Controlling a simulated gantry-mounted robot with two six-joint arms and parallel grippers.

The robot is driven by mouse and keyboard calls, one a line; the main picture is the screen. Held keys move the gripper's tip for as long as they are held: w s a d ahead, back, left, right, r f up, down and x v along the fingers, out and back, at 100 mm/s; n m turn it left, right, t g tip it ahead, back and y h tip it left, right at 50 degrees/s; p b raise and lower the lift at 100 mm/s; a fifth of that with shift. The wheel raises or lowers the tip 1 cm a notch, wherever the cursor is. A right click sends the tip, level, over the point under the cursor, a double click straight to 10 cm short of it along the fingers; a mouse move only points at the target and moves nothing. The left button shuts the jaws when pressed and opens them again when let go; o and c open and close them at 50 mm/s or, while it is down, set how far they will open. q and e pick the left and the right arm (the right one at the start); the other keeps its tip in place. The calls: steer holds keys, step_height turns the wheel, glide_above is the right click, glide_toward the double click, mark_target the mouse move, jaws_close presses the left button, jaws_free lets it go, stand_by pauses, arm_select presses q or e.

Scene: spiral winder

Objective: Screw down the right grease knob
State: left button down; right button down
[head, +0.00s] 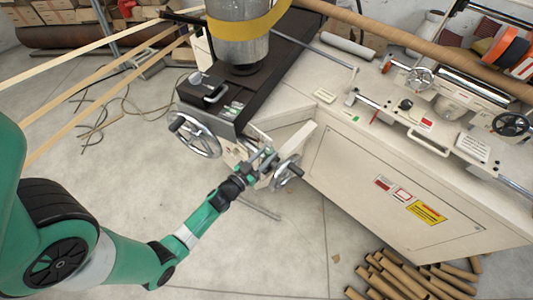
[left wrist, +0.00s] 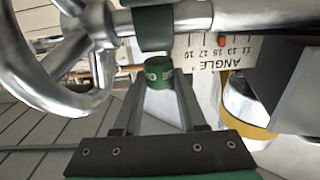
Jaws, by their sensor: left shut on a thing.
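The grease knob (left wrist: 159,74) is a small dark green cap with pale lettering, in the middle of the left wrist view. It sits just below a green collar (left wrist: 153,28) around a metal shaft. My left gripper (left wrist: 160,88) has one finger on each side of the knob and is shut on it. In the head view my left gripper (head: 262,163) is at the front corner of the machine, beside a small handwheel (head: 286,173). The knob is too small and covered to make out there. My right gripper is not in view.
A shiny handwheel (left wrist: 62,85) is close on the left in the wrist view. An angle scale (left wrist: 212,50) is to the right of the knob. A larger handwheel (head: 195,135) is left of my gripper in the head view. Cardboard tubes (head: 405,275) lie on the floor.

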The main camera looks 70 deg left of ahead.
arm_select(q)
steer(key=shift+a+r+m+t+h+p, duration=0.1)
steer(key=shift+r+m+t+h+p, duration=0.3)
steer(key=shift+p, duration=0.7)
steer(key=shift+a+f+m+t+h+p, duration=0.1)
steer(key=shift+m+h+p, duration=0.2)
steer(key=shift+h+p, duration=0.55)
steer(key=shift+s+m+h+p, duration=0.1)
steer(key=shift+m+h+p, duration=0.2)
steer(key=shift+p, duration=0.3)
steer(key=shift+a+f+m+t+h, duration=0.1)
steer(key=shift+f+m+t+h, duration=0.1)
steer(key=shift+m+h, duration=0.3)
steer(key=shift+a+f+m+t+h, duration=0.1)
steer(key=shift+m+t+h, duration=0.1)
steer(key=shift+h, duration=0.45)
steer(key=shift+f+m+h+b, duration=0.1)
steer(key=shift+m+h+b, duration=0.4)
steer(key=shift+m+h, duration=0.8)
steer(key=shift+h, duration=0.6)
steer(key=shift+c, duration=2.4)
jaws_free()
